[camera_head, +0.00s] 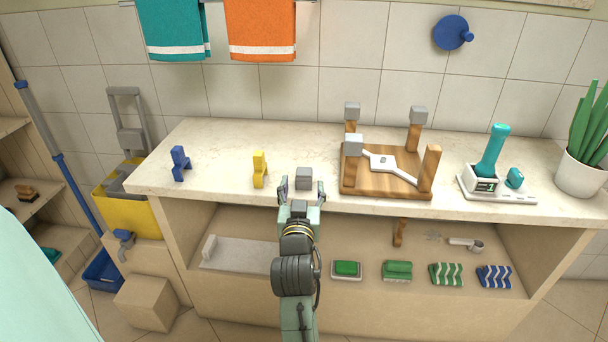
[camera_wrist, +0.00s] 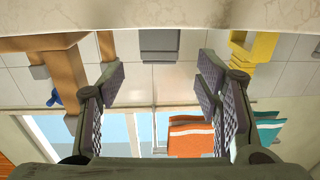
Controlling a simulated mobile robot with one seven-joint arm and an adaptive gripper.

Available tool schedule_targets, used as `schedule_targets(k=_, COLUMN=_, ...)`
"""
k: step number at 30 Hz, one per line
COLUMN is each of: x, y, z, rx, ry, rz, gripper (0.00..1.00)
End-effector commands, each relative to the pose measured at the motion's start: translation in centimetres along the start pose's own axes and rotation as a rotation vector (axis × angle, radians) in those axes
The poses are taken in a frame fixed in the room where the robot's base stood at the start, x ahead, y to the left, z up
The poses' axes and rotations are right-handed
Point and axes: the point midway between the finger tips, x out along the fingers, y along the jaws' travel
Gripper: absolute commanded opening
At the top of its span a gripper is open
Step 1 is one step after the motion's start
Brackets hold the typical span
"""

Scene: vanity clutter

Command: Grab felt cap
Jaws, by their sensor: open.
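A loose grey felt cap (camera_head: 304,177), block-shaped, sits on the pale counter near its front edge. My gripper (camera_head: 302,191) is open and empty at the counter's front edge, its fingers pointing toward the cap. In the wrist view the cap (camera_wrist: 160,43) shows upside down, centred beyond and between the spread fingers of my gripper (camera_wrist: 160,82). No finger visibly touches it. A wooden stand (camera_head: 365,181), an upturned stool shape, is right of the cap. Three of its legs carry similar grey caps; the front right leg (camera_head: 431,165) is bare.
A yellow clip-like piece (camera_head: 260,170) stands close left of the cap, and a blue one (camera_head: 180,164) farther left. A teal-handled device (camera_head: 493,150) and a potted plant (camera_head: 583,170) stand at the right. Brushes and sponges (camera_head: 347,269) lie on the shelf below.

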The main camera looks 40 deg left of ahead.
Motion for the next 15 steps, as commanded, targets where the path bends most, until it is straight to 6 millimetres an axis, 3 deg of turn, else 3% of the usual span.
schedule_targets(k=7, x=2.1, y=0.0, z=-0.5, rx=0.001, ry=0.001, rz=-0.002, gripper=0.58)
schedule_targets(k=15, x=5.8, y=0.0, z=-0.6, rx=0.0, ry=0.001, rz=-0.002, gripper=0.58)
